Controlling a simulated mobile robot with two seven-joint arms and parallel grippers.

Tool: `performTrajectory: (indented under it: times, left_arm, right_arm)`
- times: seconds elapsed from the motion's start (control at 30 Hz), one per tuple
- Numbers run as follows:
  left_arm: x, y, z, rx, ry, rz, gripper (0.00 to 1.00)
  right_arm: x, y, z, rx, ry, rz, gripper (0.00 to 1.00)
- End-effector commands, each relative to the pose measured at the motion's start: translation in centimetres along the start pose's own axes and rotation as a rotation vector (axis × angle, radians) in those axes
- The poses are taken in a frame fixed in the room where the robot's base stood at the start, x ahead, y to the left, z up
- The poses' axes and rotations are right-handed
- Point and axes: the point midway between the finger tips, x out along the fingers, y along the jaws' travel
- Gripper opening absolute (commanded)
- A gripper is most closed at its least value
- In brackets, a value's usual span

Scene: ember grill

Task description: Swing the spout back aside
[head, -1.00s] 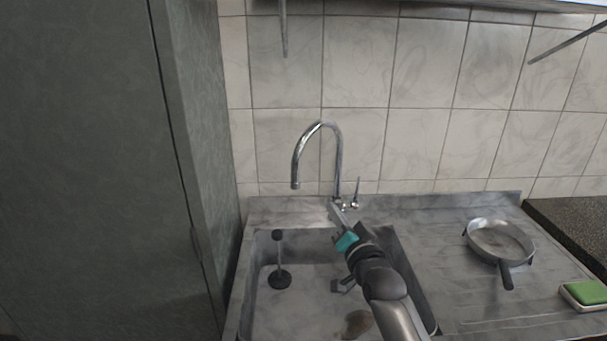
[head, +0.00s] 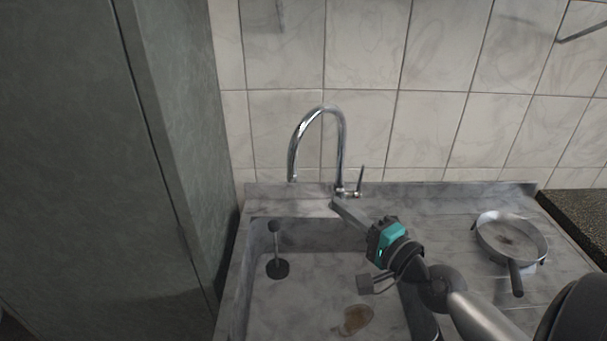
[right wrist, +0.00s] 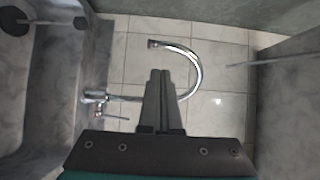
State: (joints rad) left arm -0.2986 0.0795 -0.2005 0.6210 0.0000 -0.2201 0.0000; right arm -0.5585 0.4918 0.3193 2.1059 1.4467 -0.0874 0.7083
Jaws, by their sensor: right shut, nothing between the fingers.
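The chrome spout (head: 322,112) arches up from the tap base and its mouth hangs to the left, over the back of the sink basin in the head view. The tap lever (head: 360,180) stands upright just right of the spout's base. My right gripper (head: 335,205) is shut and empty, its fingertips low by the foot of the tap. In the right wrist view the spout (right wrist: 196,66) curves beyond the closed fingers (right wrist: 161,75), which overlap part of it; whether they touch cannot be told. My left gripper is not in view.
The stone sink basin (head: 300,300) holds a black plug-like piece (head: 278,268) and a brown stain (head: 356,319). A metal pan (head: 512,240) sits on the drainboard at right. A tall dark cabinet (head: 80,170) closes off the left side.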

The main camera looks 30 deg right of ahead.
Motion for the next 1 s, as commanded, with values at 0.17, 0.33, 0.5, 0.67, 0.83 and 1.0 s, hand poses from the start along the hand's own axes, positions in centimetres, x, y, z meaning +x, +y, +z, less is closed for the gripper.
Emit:
performTrajectory:
  times: [0.17,0.33,0.5,0.67,0.83,1.0]
  left_arm:
    - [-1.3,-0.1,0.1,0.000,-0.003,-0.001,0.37]
    - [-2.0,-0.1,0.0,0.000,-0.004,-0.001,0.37]
    - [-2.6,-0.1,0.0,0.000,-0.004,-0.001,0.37]
    - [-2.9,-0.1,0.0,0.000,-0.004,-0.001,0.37]
    - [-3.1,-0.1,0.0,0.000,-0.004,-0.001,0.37]
    - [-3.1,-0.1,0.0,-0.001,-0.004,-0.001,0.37]
  right_arm:
    - [2.2,-0.4,0.0,0.001,0.001,-0.003,0.00]
    - [4.5,-0.3,0.0,-0.002,0.000,-0.002,0.00]
    - [6.7,-0.3,0.0,-0.001,0.000,-0.002,0.00]
    - [8.9,-0.2,0.0,-0.002,0.000,-0.002,0.00]
    - [11.0,-0.2,0.0,-0.002,0.000,-0.002,0.00]
    - [12.3,-0.1,0.0,-0.003,0.000,-0.001,0.00]
